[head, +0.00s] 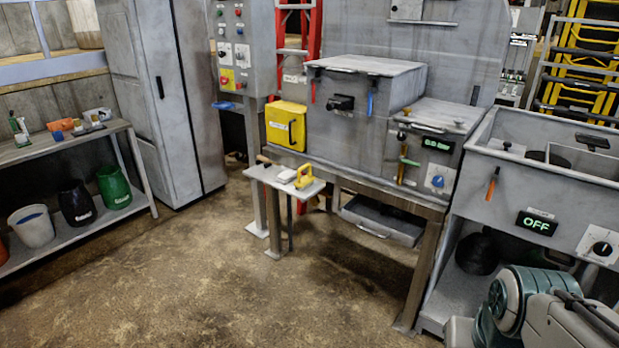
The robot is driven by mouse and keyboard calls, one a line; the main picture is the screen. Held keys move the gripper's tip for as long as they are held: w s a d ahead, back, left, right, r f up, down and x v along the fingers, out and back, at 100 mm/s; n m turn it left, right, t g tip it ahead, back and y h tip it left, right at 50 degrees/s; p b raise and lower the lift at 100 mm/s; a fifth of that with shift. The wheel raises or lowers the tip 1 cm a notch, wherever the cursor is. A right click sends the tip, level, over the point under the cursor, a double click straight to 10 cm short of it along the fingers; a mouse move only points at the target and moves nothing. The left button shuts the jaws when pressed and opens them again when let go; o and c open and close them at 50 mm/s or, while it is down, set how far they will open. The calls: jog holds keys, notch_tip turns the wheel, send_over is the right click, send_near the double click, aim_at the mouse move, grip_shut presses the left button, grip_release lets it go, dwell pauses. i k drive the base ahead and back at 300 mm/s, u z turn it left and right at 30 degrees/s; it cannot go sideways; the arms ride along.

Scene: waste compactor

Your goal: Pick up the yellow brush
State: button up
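A yellow brush (304,178) lies on a small grey side shelf (268,178) at the front left of the compactor bench. A smaller pale yellow and white item (287,176) lies just left of it, and a thin dark-handled thing lies near the shelf's left end. Part of my arm shows at the bottom right, far from the shelf. My gripper is out of view, so its state is hidden. Nothing touches the brush from above.
A grey sink unit (540,165) is at right. A tall cabinet (160,90) and a rack with buckets (75,203) are at left. The floor (240,290) before the shelf is clear.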

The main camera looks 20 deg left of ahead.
aim_at(303, 184)
jog(key=u, duration=0.7)
jog(key=i, duration=0.95)
jog(key=u, duration=0.95)
jog(key=i, duration=1.55)
jog(key=z, duration=0.45)
jog(key=i, duration=0.6)
jog(key=z, duration=0.3)
